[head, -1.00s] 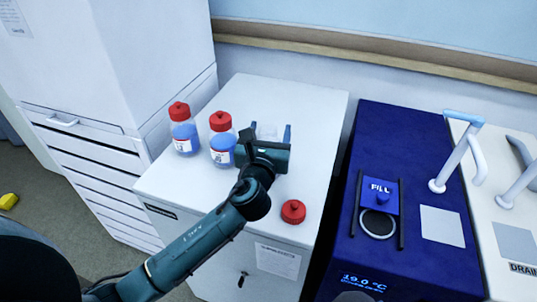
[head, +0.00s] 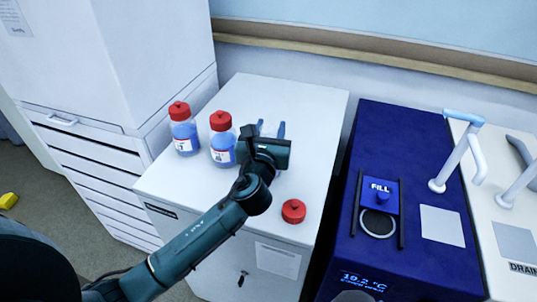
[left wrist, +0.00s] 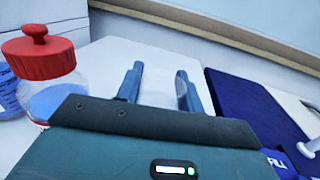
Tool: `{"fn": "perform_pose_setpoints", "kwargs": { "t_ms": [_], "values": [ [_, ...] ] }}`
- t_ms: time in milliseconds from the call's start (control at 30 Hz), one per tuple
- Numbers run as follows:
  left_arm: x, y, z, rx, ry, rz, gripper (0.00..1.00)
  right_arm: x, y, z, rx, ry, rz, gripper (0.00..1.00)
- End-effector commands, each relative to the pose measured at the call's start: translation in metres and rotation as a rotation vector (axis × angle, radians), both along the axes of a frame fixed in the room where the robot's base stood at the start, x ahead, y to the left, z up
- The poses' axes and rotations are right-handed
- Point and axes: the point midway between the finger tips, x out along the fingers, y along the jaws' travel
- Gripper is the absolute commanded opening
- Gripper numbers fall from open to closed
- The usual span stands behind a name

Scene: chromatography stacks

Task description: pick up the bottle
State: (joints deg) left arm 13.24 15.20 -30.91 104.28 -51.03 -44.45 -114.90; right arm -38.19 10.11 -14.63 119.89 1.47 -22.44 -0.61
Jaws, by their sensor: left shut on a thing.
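My left gripper (head: 270,128) is over the white cabinet top, its two blue fingers closed around a clear, uncapped bottle (left wrist: 158,88). In the left wrist view the fingers (left wrist: 158,85) are on either side of the bottle, whose lower part is hidden behind the gripper body. Two red-capped bottles with blue liquid stand to its left: a nearer one (head: 222,152) close beside the gripper and a farther one (head: 184,137). A loose red cap (head: 293,211) lies on the cabinet top to the right. My right gripper is not in view.
The white cabinet top (head: 310,110) is clear behind and right of the gripper. A blue water bath (head: 400,130) with a FILL panel stands to the right across a narrow gap. A tall white cabinet (head: 150,60) stands at left, and a wall with a ledge is behind.

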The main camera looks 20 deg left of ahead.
Motion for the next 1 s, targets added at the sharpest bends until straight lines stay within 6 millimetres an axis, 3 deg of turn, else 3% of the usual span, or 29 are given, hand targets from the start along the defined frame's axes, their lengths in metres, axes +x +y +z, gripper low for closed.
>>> {"fn": "perform_pose_setpoints", "kwargs": {
  "t_ms": [100,567,667,1000],
  "values": [
    [0.0,0.0,0.0,0.001,0.001,0.0,0.0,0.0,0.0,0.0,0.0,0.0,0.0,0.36],
    [0.0,0.0,0.004,0.0,-0.004,0.0,0.0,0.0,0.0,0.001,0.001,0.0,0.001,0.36],
    [0.0,0.0,0.015,0.001,-0.006,0.0,0.0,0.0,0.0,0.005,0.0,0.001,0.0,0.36],
    [0.0,0.0,0.081,0.001,-0.008,0.0,0.0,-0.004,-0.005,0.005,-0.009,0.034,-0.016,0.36]
  ]
}}
